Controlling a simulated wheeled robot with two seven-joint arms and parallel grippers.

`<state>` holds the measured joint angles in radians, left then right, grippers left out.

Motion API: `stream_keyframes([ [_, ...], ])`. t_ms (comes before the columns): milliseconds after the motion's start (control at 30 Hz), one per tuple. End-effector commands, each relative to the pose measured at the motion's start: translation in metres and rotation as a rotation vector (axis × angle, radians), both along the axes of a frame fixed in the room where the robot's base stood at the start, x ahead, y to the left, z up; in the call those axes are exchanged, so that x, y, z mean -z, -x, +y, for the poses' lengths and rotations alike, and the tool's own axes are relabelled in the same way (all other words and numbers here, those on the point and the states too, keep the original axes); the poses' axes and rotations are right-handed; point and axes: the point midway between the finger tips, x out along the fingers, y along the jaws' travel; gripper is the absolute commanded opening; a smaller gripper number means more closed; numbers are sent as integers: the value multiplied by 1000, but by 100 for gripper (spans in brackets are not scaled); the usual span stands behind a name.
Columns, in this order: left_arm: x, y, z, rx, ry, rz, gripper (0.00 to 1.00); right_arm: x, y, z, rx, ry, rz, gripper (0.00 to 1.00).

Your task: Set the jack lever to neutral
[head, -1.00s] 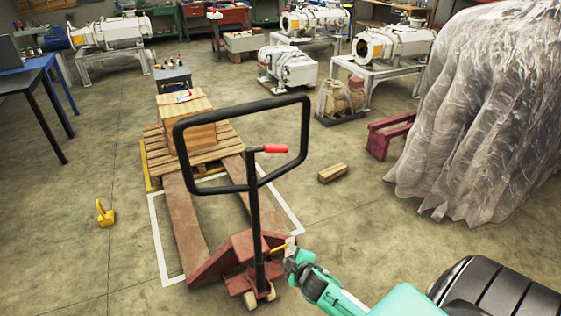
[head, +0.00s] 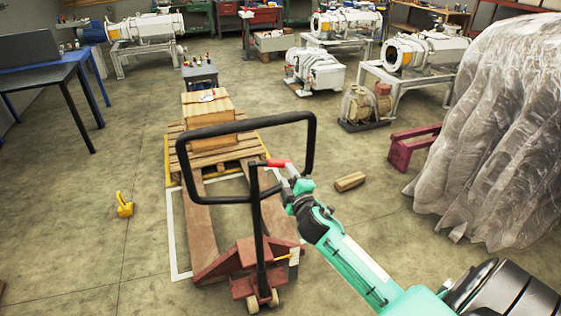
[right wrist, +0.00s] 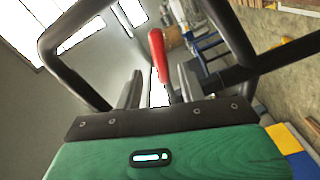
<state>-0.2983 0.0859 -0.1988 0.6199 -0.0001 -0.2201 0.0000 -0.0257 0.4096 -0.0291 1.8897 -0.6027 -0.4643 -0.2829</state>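The red jack lever (head: 279,163) sticks out to the right from the top of the pallet jack's black shaft (head: 258,215), inside the looped handle (head: 183,160). My right gripper (head: 289,174) is at the lever's free end. In the right wrist view the lever (right wrist: 157,60) shows between the two spread fingers (right wrist: 160,86), nearer the right finger. I cannot tell whether it touches that finger. The gripper looks open. The jack's red base (head: 238,258) stands on the floor with its forks under the pallet. My left gripper is not in view.
A wooden box (head: 207,117) sits on the pallet (head: 172,150). The black handle loop surrounds the lever area closely. A wooden block (head: 349,181) and a yellow object (head: 124,205) lie on the floor. A plastic-covered machine (head: 490,130) stands at right.

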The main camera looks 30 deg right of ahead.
Motion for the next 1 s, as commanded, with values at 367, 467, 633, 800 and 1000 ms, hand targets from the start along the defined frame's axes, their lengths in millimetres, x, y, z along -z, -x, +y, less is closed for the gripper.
stream_keyframes([
  [367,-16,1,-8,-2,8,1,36,-1,-56,-13,0,-2,0,40],
  [467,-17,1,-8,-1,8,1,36,0,-62,-15,0,-2,0,40],
  [633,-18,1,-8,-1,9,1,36,0,-66,-15,0,-2,0,40],
  [800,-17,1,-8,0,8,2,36,0,-66,-15,0,-2,0,40],
  [1000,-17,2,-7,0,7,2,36,0,-66,-15,0,-1,1,5],
])
